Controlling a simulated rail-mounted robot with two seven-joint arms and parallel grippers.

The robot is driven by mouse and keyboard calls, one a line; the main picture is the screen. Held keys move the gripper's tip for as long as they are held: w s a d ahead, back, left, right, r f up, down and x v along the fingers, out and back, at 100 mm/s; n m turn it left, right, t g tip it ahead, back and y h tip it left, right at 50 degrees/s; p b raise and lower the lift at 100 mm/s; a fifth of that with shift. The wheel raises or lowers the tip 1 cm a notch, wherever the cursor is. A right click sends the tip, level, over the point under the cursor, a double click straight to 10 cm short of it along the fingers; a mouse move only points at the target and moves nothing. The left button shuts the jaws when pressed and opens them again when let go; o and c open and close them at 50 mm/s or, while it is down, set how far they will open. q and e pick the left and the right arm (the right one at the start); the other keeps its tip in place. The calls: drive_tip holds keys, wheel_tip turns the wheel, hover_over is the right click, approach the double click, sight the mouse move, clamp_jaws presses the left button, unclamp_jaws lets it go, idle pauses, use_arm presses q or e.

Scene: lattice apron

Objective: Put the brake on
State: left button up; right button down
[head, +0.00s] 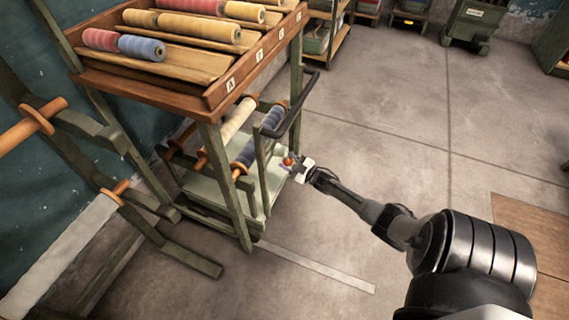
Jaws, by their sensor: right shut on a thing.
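A green-framed trolley (264,172) with a black push handle (294,112) stands at the right end of the wooden rack. A small orange-red knob (288,161) shows low on its right side; it looks like the brake's grip. My right gripper (291,164) reaches in from the lower right and is shut on this knob. The white gripper body partly hides the knob and what it is fixed to. Whether the brake is on or off cannot be told. My left gripper is not in view.
The rack's slanted wooden top (175,65) holds red, blue and yellow spools. Yellow (232,124) and blue-grey (258,140) rolls lie below. Green rails with orange spindles (32,125) stand at left. A pale strip (318,268) marks the floor. Open concrete floor (400,110) lies to the right.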

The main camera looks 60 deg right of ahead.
idle(0.3)
drive_tip(key=c, duration=1)
unclamp_jaws()
drive_tip(key=shift+o, duration=0.5)
drive_tip(key=shift+d, duration=0.15)
drive_tip(key=shift+s, duration=0.1)
drive_tip(key=shift+s, duration=0.25)
drive_tip(key=s+a+f+p, duration=0.1)
drive_tip(key=s+p, duration=0.3)
drive_tip(key=s, duration=0.9)
drive_tip(key=shift+f+p, duration=0.35)
drive_tip(key=shift+f, duration=0.1)
